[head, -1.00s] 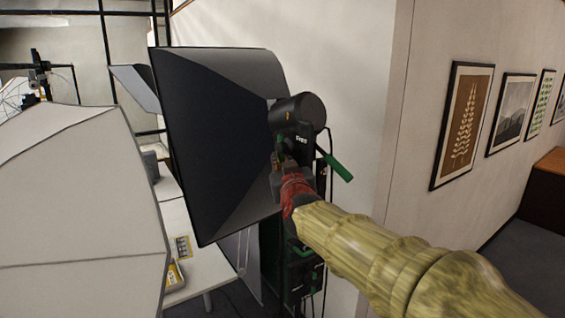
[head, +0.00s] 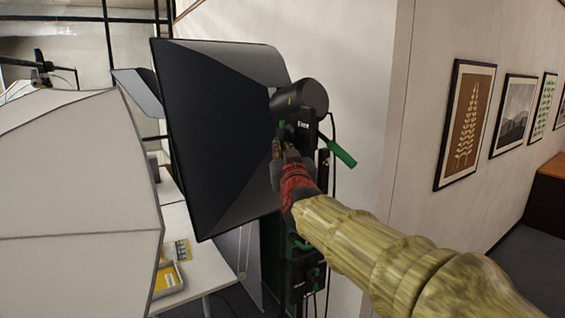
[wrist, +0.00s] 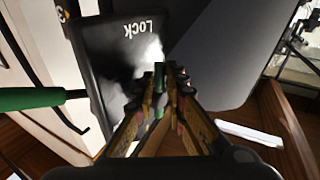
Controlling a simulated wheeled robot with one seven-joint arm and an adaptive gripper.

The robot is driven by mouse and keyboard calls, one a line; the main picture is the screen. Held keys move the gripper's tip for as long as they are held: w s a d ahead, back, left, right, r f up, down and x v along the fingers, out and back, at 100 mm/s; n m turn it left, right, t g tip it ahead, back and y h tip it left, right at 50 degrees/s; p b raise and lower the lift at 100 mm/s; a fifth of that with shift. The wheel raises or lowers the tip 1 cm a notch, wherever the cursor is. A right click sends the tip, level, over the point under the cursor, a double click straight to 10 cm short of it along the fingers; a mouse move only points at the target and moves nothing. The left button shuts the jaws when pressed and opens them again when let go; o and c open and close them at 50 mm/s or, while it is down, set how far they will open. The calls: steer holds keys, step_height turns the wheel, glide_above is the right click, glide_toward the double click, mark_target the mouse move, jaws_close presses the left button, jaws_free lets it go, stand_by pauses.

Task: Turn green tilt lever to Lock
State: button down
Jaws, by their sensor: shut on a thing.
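A black lamp head (head: 303,96) is fixed to the back of a large black softbox (head: 215,140). A long green handle (head: 342,153) sticks out to its lower right; it also shows at the left of the wrist view (wrist: 35,98). My gripper (head: 284,150) is at the lamp's mount, left of that handle. In the wrist view its fingers (wrist: 172,80) are close together, shut on a small green part (wrist: 159,108), apparently the green tilt lever, mostly hidden by the fingers. The black housing (wrist: 115,55) beside them bears the word Lock, upside down.
A white umbrella-like diffuser (head: 75,190) fills the left. A white table (head: 205,265) with a yellow tray (head: 168,278) stands behind it. A pale wall with framed pictures (head: 465,125) is at the right. A black stand with a green-trimmed box (head: 300,275) is below the lamp.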

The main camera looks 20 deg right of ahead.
steer(key=shift+w+f+m+t+b, duration=0.15)
steer(key=shift+m+t+b, duration=0.3)
steer(key=shift+b, duration=1.45)
steer(key=shift+h+b, duration=0.3)
steer(key=shift+b, duration=0.05)
steer(key=c, duration=2.3)
jaws_free()
steer(key=shift+o, duration=0.8)
steer(key=shift+w+d, duration=0.1)
steer(key=shift+w, duration=0.1)
steer(key=shift+s, duration=0.2)
steer(key=v, duration=1.1)
steer(key=shift+s+f, duration=0.2)
steer(key=shift+s, duration=0.15)
